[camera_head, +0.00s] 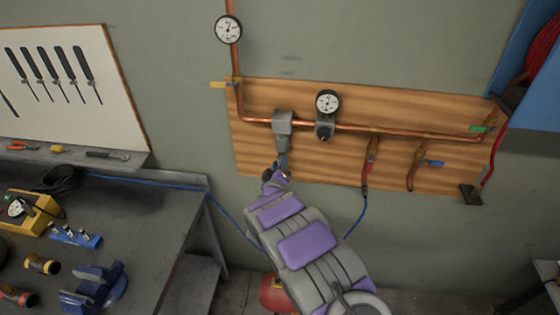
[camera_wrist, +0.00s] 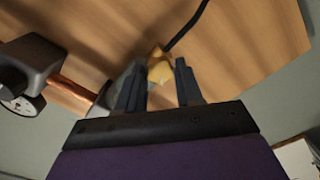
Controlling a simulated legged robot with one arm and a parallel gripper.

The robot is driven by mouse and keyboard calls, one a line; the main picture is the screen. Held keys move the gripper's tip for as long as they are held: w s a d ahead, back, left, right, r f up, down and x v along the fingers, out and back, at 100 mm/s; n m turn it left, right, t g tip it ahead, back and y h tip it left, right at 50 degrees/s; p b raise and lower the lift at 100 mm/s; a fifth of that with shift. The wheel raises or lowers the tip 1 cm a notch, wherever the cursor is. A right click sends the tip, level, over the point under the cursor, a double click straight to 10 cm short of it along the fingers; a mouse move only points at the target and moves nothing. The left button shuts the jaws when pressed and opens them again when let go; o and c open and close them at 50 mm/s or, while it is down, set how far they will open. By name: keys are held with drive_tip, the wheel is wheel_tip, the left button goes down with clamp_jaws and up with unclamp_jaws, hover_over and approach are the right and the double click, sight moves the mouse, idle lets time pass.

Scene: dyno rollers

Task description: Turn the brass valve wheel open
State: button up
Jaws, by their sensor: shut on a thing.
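My gripper (camera_head: 280,164) reaches up to the lower part of the wooden board, just below the grey filter unit (camera_head: 283,122). In the wrist view its two dark fingers (camera_wrist: 158,66) stand on either side of a small brass-yellow piece, which I take for the brass valve wheel (camera_wrist: 160,72). The fingers are shut on it. Only part of the piece shows, so its full shape and how far it is turned cannot be told. In the head view the gripper and arm hide it.
A blue hose (camera_head: 356,217) hangs below. A workbench (camera_head: 140,215) with tools stands at left.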

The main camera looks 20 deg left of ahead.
drive_tip(key=shift+s+f+n+p, duration=0.15)
drive_tip(key=shift+n+p, duration=0.25)
drive_tip(key=shift+n, duration=2.95)
drive_tip(key=shift+w+f+n+p, duration=0.15)
drive_tip(key=shift+n+p, duration=0.3)
drive_tip(key=shift+n, duration=2.85)
drive_tip(key=shift+s+f+n+p, duration=0.15)
drive_tip(key=shift+f+n+p, duration=0.2)
drive_tip(key=shift+n, duration=3)
drive_tip(key=shift+r, duration=0.1)
drive_tip(key=o, duration=1)
drive_tip(key=shift+a, duration=0.2)
drive_tip(key=shift+r, duration=0.15)
drive_tip(key=shift+d, duration=0.1)
